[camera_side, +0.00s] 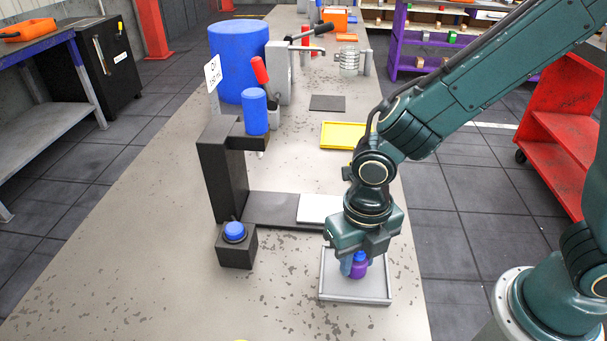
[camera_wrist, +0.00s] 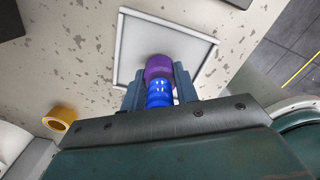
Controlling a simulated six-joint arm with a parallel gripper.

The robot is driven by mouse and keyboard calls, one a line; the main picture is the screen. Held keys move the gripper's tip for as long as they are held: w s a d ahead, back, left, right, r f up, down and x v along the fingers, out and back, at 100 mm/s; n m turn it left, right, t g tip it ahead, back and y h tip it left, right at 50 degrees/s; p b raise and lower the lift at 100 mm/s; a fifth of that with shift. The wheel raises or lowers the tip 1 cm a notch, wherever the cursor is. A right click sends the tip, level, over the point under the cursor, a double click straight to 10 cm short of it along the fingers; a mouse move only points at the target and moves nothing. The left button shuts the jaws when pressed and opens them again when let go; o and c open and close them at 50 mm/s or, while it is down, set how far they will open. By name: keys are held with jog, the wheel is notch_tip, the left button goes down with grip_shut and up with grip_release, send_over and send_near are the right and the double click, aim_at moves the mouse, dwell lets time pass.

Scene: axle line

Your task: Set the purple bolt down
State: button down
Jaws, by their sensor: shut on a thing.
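My gripper (camera_side: 353,262) points down over a shallow grey tray (camera_side: 355,297) at the near right edge of the bench. It is shut on the purple bolt (camera_side: 359,269), whose lower part is purple with a blue part above it. In the wrist view the bolt (camera_wrist: 159,67) sits between the two fingers of my gripper (camera_wrist: 158,84), its purple end over the tray (camera_wrist: 143,24) floor. I cannot tell whether the bolt touches the tray floor.
A black press stand (camera_side: 222,172) with a blue cylinder and a blue-button box (camera_side: 236,247) stand left of the tray. A white plate (camera_side: 318,208) lies behind it, a yellow tray (camera_side: 343,135) further back. A yellow ring (camera_wrist: 60,118) lies on the bench.

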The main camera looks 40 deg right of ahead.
jog(key=shift+f, duration=0.25)
jog(key=shift+f, duration=0.15)
jog(key=c, duration=1.1)
grip_release()
jog(key=shift+r, duration=6.15)
